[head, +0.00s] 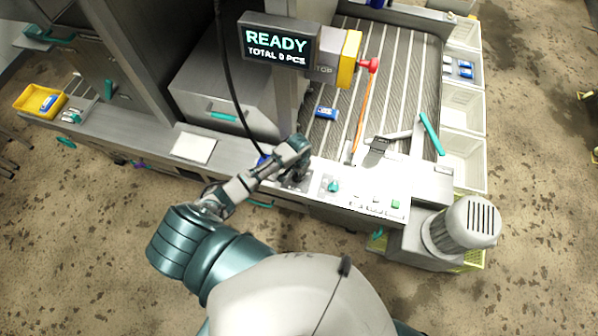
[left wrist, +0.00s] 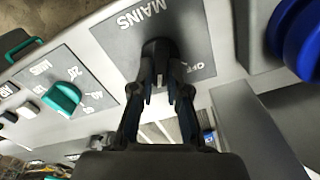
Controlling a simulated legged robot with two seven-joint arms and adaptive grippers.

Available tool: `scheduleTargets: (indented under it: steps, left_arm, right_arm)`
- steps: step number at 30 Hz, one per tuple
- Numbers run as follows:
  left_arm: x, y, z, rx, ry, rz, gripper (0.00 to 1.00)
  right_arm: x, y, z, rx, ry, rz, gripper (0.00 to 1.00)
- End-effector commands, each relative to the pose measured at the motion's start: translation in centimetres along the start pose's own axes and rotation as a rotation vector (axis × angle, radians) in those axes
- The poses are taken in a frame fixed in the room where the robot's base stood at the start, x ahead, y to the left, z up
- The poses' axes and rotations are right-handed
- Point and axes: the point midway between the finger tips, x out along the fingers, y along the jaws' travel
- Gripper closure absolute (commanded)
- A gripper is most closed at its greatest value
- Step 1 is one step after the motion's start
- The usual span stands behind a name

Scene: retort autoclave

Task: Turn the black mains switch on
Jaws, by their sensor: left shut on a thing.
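The black mains switch (left wrist: 156,48) sits on a grey plate (left wrist: 118,42) marked MAINS, with OFF printed beside it, in the left wrist view. The lettering appears upside down there. My left gripper (left wrist: 160,92) is shut on the switch, its two fingers on either side of the black handle. In the head view my left gripper (head: 299,168) is over the front panel and hides most of the switch. An ON mark cannot be made out. My right gripper is not in view.
A teal selector knob (left wrist: 62,98) sits beside the mains plate, and a large blue button (left wrist: 299,36) on its other side. A display (head: 278,45) reads READY, TOTAL 0 PCS. A green button (head: 395,204) and a motor (head: 462,228) are farther right.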

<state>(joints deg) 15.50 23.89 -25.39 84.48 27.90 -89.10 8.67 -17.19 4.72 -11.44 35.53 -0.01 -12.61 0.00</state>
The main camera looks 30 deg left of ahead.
Motion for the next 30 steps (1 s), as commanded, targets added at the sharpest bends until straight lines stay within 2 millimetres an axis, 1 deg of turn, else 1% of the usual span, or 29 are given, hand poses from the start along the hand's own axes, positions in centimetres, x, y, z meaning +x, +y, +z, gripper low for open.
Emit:
scheduleTargets:
  steps: [1,9,15,21,30]
  left_arm:
    - [0.42,0.08,0.64,0.039,-0.019,0.001,1.0]
    - [0.44,0.1,0.71,0.227,-0.021,0.001,1.0]
    - [0.47,0.12,0.74,0.312,-0.021,0.001,1.0]
    - [0.49,0.1,0.77,0.35,-0.021,0.002,1.0]
    - [0.49,0.07,0.77,0.359,-0.021,0.001,1.0]
  right_arm:
    - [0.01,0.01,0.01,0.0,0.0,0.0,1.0]
    - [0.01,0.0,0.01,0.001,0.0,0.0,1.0]
    - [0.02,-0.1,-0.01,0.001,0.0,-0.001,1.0]
    - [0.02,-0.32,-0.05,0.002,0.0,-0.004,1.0]
    - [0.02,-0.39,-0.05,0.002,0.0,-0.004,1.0]
